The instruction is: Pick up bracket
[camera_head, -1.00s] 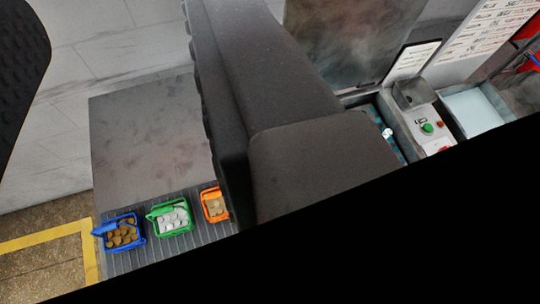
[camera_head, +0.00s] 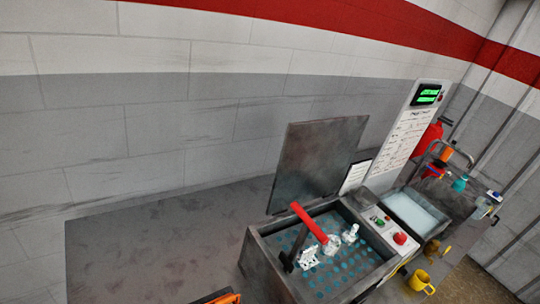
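An open grey metal tank (camera_head: 262,262) stands on the bench, its lid (camera_head: 318,160) raised. Inside, on a perforated teal floor, lie a few small whitish metal parts. The leftmost, angular part (camera_head: 309,258) looks most like a bracket, but I cannot be sure. Another pale part (camera_head: 332,245) lies to its right, and a taller pale part (camera_head: 350,233) lies beyond that. A bar with a red handle (camera_head: 309,222) crosses above the tank floor near the parts and covers some of it. My gripper is not in view.
A control panel (camera_head: 390,228) with green and red buttons adjoins the tank. A pale-filled basin (camera_head: 411,212) lies beyond it. A yellow cup (camera_head: 420,282) is at the lower right. An orange bin edge (camera_head: 222,298) shows at the bottom. The bench left of the tank is clear.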

